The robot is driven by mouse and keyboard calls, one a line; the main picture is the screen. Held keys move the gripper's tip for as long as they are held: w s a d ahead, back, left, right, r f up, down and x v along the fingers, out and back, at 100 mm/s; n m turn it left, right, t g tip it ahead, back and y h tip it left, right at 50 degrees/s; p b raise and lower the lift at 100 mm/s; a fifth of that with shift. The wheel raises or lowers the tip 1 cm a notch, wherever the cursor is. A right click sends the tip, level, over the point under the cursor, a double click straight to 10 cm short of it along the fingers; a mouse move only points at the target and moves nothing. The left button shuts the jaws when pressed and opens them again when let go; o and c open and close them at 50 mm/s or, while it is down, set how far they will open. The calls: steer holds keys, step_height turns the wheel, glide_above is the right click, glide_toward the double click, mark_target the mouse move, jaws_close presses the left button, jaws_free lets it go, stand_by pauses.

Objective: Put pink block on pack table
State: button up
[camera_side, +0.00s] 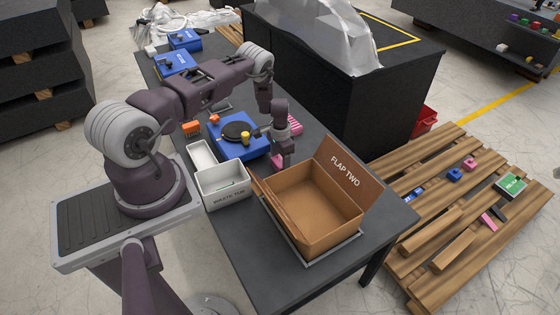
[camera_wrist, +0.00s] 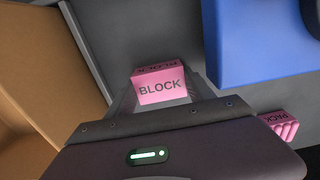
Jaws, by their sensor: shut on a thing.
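The pink block (camera_wrist: 160,88), marked BLOCK, sits between the two fingers of my gripper (camera_wrist: 162,98) in the wrist view. My gripper is shut on it. In the side view my gripper (camera_side: 279,158) points down over the dark table (camera_side: 235,255), between the blue fixture and the cardboard box, and only a little of the block shows at the fingertips. I cannot tell whether the block touches the tabletop. No label in view says which surface is the pack table.
An open cardboard box (camera_side: 318,222) with a raised flap stands close to my gripper. A blue fixture (camera_side: 232,138) and a white waste tub (camera_side: 222,186) are nearby. A pink ribbed piece marked PACK (camera_wrist: 281,125) lies beside the gripper. A wooden pallet (camera_side: 430,240) holds small blocks.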

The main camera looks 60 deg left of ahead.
steer(key=o, duration=1.4)
steer(key=shift+o, duration=0.2)
